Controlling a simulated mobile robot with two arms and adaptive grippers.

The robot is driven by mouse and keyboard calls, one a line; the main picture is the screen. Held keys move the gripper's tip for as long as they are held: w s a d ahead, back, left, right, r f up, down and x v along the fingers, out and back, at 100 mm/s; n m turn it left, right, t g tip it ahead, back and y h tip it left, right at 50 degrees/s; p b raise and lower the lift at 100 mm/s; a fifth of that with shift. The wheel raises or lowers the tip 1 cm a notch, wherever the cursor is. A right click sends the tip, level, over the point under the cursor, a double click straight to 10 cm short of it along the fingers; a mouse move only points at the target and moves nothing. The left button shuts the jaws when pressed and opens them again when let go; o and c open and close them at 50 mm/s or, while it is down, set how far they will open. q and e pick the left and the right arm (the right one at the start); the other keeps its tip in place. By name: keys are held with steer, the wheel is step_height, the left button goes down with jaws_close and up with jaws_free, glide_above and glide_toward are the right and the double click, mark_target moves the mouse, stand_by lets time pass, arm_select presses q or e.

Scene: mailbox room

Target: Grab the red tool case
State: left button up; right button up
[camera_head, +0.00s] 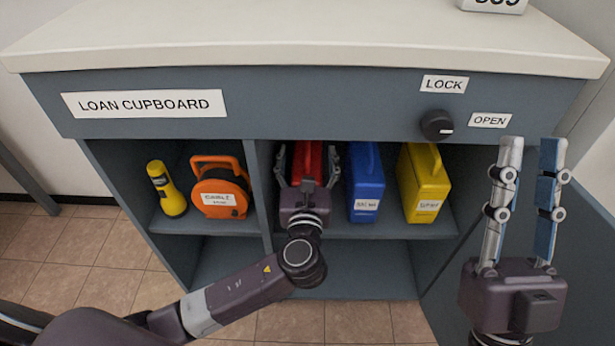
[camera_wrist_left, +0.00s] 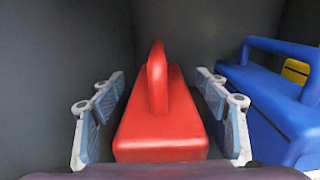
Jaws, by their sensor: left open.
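The red tool case (camera_head: 307,157) stands on the upper shelf of the loan cupboard, just right of the middle divider. In the left wrist view the red case (camera_wrist_left: 160,135) sits between my fingers, its handle on top running away from me. My left gripper (camera_head: 307,160) is open around it, with a finger on each side. In the left wrist view a gap shows at the left finger; the right finger is closer to the case. My left gripper hides the case's lower front in the head view. My right gripper (camera_head: 532,145) is open and empty, at the right, fingers pointing up.
A blue case (camera_head: 366,188) stands close right of my left gripper, then a yellow case (camera_head: 424,185). Left of the divider are an orange reel (camera_head: 220,190) and a yellow flashlight (camera_head: 167,189). The cupboard's top overhangs the shelf. A black knob (camera_head: 436,125) points toward OPEN.

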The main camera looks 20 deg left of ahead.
arm_select(q)
steer(key=shift+w+a, duration=0.1)
steer(key=shift+w, duration=0.1)
jaws_close()
steer(key=shift+r, duration=0.15)
stand_by(0.5)
